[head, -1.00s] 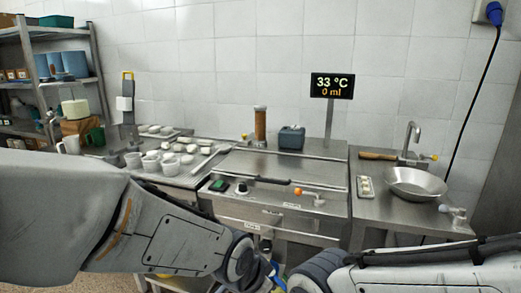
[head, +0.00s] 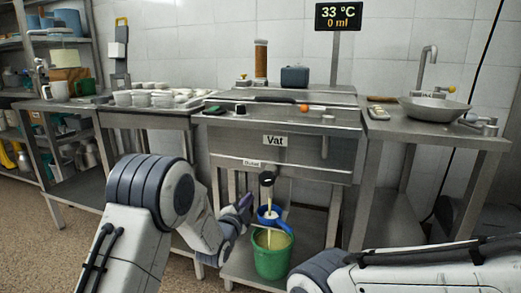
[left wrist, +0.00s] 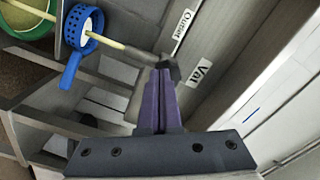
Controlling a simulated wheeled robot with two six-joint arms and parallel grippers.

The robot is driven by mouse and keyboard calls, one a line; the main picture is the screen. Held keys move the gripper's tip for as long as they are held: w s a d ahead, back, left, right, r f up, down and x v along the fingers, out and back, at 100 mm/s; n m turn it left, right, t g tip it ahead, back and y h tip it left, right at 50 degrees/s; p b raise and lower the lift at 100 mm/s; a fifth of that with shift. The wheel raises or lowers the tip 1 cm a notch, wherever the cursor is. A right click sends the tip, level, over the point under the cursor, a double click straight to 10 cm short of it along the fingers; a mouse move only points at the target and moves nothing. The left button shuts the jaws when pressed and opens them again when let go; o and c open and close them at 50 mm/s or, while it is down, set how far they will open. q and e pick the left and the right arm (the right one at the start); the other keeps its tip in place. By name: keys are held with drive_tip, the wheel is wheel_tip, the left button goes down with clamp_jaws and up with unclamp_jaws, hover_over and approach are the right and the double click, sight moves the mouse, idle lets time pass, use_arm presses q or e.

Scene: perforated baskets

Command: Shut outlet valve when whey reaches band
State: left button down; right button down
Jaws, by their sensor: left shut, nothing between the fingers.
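The steel vat (head: 290,130) has a labelled outlet at its lower front. The outlet valve (head: 267,178) shows a dark end, and pale yellow whey runs down from it. The stream passes a blue perforated strainer (head: 268,217) with a handle, also in the left wrist view (left wrist: 84,30), into a green bucket (head: 272,262). Pale whey shows in the bucket; I cannot make out a band. My left gripper (head: 247,204) is shut and empty, just left of the outlet. In the left wrist view its purple fingers (left wrist: 158,98) point at the dark valve part; I cannot tell whether they touch. My right gripper is out of view.
The bucket stands on a low steel shelf (head: 235,268) under the vat. A display (head: 339,17) reads 33 °C and 0 ml. White cups (head: 140,99) stand on the left table, and a metal bowl (head: 435,110) is on the right. Table legs flank the outlet area.

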sight(267, 179)
use_arm(q)
drive_tip(key=x, duration=0.7)
drive_tip(key=shift+s+d+r, duration=0.1)
drive_tip(key=shift+d+r, duration=0.15)
idle(1.1)
